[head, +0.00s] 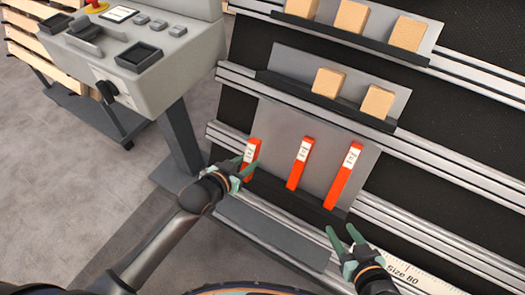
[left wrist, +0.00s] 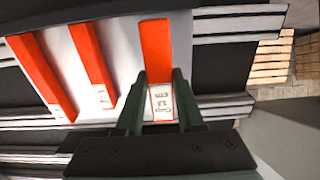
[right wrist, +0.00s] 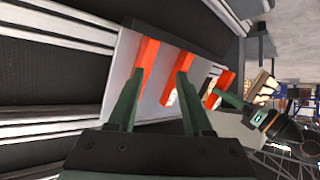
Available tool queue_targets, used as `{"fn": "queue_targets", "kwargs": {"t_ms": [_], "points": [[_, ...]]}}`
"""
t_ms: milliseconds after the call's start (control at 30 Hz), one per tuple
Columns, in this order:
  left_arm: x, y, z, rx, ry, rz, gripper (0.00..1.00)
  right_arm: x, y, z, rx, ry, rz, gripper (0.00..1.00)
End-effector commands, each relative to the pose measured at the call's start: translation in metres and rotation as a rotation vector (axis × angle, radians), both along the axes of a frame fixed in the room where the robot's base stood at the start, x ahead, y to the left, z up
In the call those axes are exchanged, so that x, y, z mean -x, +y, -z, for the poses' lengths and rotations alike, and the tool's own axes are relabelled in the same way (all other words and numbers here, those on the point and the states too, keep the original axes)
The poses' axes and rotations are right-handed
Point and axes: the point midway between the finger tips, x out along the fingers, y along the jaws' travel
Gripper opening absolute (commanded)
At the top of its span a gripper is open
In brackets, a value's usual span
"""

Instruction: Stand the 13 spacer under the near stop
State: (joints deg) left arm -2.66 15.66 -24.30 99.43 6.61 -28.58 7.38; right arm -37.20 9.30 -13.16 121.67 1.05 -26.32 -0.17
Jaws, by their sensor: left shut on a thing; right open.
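Three orange spacers with white labels stand in a row against a grey plate on a dark ledge: the left spacer (head: 249,153), the middle spacer (head: 298,168) and the right spacer (head: 343,180). Their label numbers are too small to read surely. My left gripper (head: 240,172) is shut on the left spacer; the left wrist view shows its fingers on either side of that spacer's label (left wrist: 162,103). My right gripper (head: 341,232) is open and empty, below and right of the ledge. I cannot pick out the near stop.
Pale wooden blocks (head: 328,82) stand on the upper ledges. Metal rails (head: 450,185) cross the dark panel. A grey control console (head: 150,60) stands at the left on a post. A size-marked scale (head: 405,272) lies at the lower right. Grey floor is open at left.

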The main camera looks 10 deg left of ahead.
Motion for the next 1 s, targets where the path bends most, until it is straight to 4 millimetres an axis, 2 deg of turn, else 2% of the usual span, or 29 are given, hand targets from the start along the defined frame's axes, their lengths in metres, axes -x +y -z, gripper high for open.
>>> {"fn": "queue_targets", "kwargs": {"t_ms": [500,733,1000], "points": [[0.008,0.004,-0.007,0.0,-0.002,0.0,0.0,0.03,0.003,0.031,-0.003,0.174,0.003,0.5],[0.024,0.01,-0.018,0.0,0.0,-0.001,0.0,0.027,0.006,0.013,-0.007,0.172,0.0,0.5],[0.031,0.013,-0.019,0.0,-0.002,0.0,0.0,0.027,0.007,0.011,-0.008,0.172,-0.001,0.5]]}}
